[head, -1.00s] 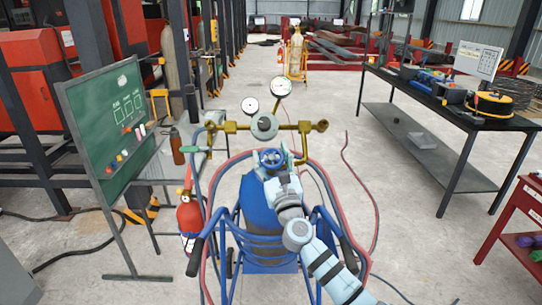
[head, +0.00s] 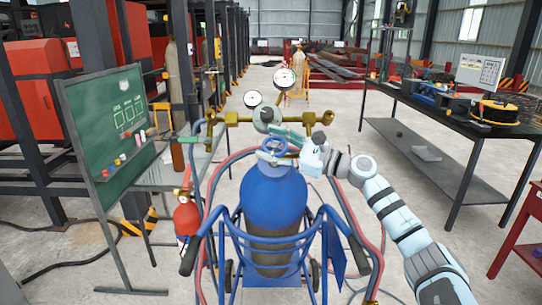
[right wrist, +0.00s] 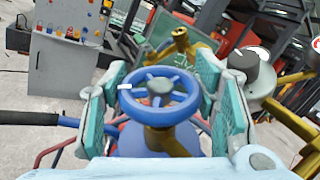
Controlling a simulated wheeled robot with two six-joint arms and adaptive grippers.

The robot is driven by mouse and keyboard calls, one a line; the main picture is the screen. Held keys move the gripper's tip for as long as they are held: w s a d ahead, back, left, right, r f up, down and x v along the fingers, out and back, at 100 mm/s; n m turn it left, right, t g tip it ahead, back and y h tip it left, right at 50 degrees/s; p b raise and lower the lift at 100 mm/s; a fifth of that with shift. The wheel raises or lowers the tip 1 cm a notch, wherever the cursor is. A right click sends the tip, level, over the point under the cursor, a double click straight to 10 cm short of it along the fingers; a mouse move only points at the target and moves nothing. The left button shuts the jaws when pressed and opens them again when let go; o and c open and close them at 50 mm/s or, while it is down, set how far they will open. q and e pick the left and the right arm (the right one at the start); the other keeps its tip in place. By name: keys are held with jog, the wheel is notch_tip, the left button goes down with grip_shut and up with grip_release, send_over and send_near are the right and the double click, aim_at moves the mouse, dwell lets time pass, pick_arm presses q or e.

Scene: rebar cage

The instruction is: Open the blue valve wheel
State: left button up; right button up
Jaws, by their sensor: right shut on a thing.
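The blue valve wheel (head: 272,147) sits on top of the blue gas cylinder (head: 273,200), below the brass manifold. In the right wrist view the wheel (right wrist: 158,97) shows its spokes, grey hub and a small white mark on the left of the rim. My right gripper (head: 279,153) reaches in from the right and is shut on the wheel. In the right wrist view its teal-padded fingers (right wrist: 158,104) stand on either side of the rim. Part of the wheel is hidden by the fingers in the head view. My left gripper is not in view.
The brass manifold (head: 232,118) with round gauges (head: 285,78) stands just behind the wheel. Red and blue hoses loop around the blue cart (head: 275,266). A green board (head: 115,125) and red extinguisher (head: 187,217) are left; a black workbench (head: 440,115) is right.

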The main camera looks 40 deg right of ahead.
jog(key=shift+r+n+g+y+p, duration=0.2)
jog(key=shift+n+g+y+p, duration=0.7)
jog(key=shift+g+p, duration=0.35)
jog(key=shift+f+n+g+p, duration=0.1)
jog(key=shift+n+g+p, duration=0.15)
jog(key=shift+n+p, duration=0.2)
jog(key=shift+f+g+y, duration=0.1)
jog(key=shift+g+y, duration=0.2)
jog(key=shift+y, duration=0.1)
jog(key=shift+f+n, duration=0.1)
jog(key=shift+n, duration=0.15)
jog(key=o, duration=1.2)
jog(key=shift+c, duration=0.2)
